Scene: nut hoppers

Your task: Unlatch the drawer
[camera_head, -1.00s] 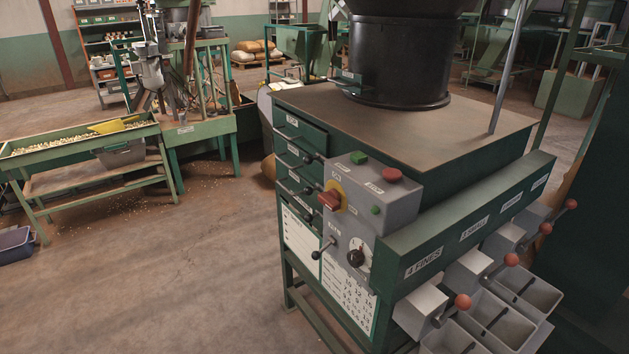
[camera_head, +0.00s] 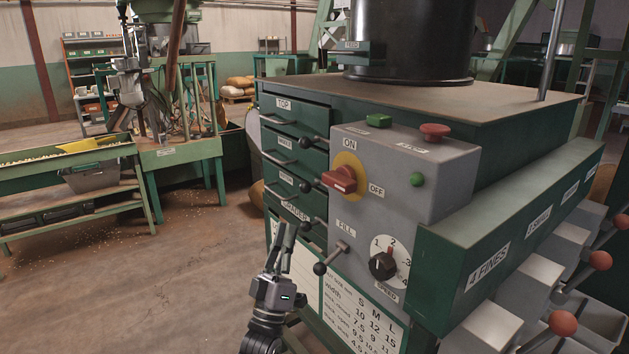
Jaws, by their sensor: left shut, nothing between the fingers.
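The green cabinet's left face carries a stack of drawers with bar handles: the top drawer (camera_head: 292,112), the middle drawer (camera_head: 282,146) and a lower drawer (camera_head: 277,179). Dark ball-ended levers, such as the upper one (camera_head: 304,141) and a lower one (camera_head: 305,187), stick out beside the drawers; I cannot tell their latch state. The drawers look closed. My left gripper (camera_head: 285,240) is shut and empty, fingers pointing up, in front of the cabinet's lower left face. It hides part of the lowest drawer area and the chart. My right gripper is not in view.
A grey control box (camera_head: 400,160) with a red switch (camera_head: 341,180) and speed dial (camera_head: 383,266) juts out right of the drawers. A ball-ended fill lever (camera_head: 320,268) sits close right of my gripper. Grey chutes (camera_head: 508,290) line the right.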

